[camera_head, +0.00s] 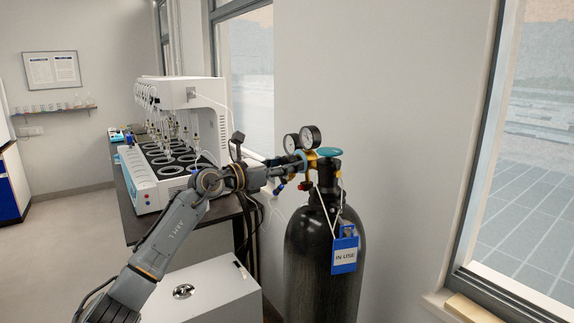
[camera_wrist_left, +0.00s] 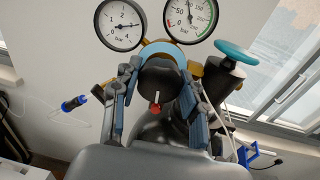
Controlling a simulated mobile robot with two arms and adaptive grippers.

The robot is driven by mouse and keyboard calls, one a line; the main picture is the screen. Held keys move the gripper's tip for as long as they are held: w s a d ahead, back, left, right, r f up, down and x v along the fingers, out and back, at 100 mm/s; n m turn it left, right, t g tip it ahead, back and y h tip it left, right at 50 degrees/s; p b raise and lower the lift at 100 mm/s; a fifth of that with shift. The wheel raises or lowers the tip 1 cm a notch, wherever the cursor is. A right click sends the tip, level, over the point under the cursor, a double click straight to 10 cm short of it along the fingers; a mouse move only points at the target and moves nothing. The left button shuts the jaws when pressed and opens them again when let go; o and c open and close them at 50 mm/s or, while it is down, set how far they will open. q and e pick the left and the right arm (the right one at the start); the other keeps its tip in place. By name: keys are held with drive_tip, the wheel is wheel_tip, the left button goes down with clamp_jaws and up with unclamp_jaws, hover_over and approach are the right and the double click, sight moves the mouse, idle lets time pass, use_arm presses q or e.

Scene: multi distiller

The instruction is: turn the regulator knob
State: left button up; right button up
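The gas regulator on the black cylinder (camera_head: 322,260) shows in both views, with two round gauges (camera_wrist_left: 121,25) and a light blue ring (camera_wrist_left: 165,50). A dark round regulator knob (camera_wrist_left: 160,80) faces my left wrist camera, in front of that ring. My left gripper (camera_wrist_left: 158,90) has its fingers apart, one on each side of the knob. They are close to its sides; I cannot tell whether they touch it. In the head view my left gripper (camera_head: 272,176) reaches the regulator from the left. My right gripper is not in view.
A teal valve handwheel (camera_wrist_left: 237,52) stands right of the knob. A blue "IN USE" tag (camera_head: 345,254) hangs on the cylinder. The white distiller (camera_head: 208,95) stands on a dark table at left, with a white box (camera_head: 200,296) below. A window is at right.

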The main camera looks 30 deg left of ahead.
use_arm(q)
drive_tip(key=n+p, duration=0.3)
drive_tip(key=shift+r, duration=0.25)
drive_tip(key=n+p, duration=0.4)
drive_tip(key=shift+a+p, duration=0.1)
drive_tip(key=shift+p, duration=0.2)
drive_tip(key=shift+f+n+g+p, duration=0.15)
drive_tip(key=shift+n+g+p, duration=0.15)
drive_tip(key=shift+n+p, duration=1)
drive_tip(key=o, duration=1.2)
drive_tip(key=shift+f, duration=0.1)
drive_tip(key=shift+c, duration=0.2)
